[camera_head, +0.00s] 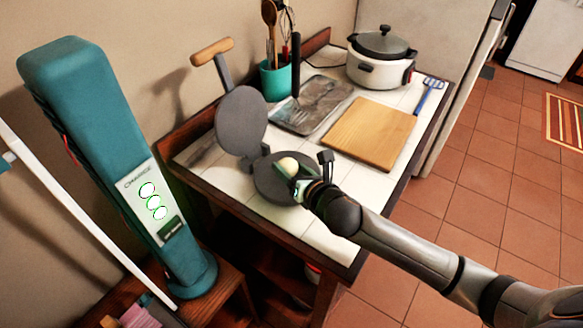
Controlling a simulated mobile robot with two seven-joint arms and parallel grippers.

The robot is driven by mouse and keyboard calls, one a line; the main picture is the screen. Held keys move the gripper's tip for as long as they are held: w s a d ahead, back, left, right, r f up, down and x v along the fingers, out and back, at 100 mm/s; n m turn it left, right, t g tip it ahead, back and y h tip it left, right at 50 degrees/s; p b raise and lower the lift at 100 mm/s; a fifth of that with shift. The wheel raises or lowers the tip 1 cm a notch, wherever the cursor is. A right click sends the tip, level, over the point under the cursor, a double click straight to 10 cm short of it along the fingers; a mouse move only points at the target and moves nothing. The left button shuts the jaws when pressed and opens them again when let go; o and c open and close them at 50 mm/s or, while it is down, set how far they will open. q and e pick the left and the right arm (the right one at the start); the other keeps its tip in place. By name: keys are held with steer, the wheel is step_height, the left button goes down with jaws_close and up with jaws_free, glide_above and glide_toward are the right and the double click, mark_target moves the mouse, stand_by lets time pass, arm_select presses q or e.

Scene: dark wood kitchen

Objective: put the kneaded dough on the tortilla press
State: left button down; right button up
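The tortilla press is dark grey, with its round lid (241,121) raised and its handle (212,51) pointing up. Its round lower plate (268,187) lies flat on the white tiled counter. The small pale dough ball (288,164) shows over the lower plate and appears to rest on it. My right gripper (311,171) comes in from the right over the plate's right edge. Its fingers look spread, with the dough just beyond them. The gripper hides part of the plate, and contact with the dough cannot be told. My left gripper is not in view.
A wooden board (370,132), a grey tray (312,104), a teal utensil cup (276,80), a white cooker (380,62) and a blue spatula (429,94) occupy the counter's back. A tall teal charging station (110,150) stands left. The counter's front is clear.

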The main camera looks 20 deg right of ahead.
steer(key=o, duration=0.3)
steer(key=shift+o, duration=0.2)
steer(key=shift+r, duration=0.1)
steer(key=v, duration=1.2)
steer(key=shift+r, duration=0.1)
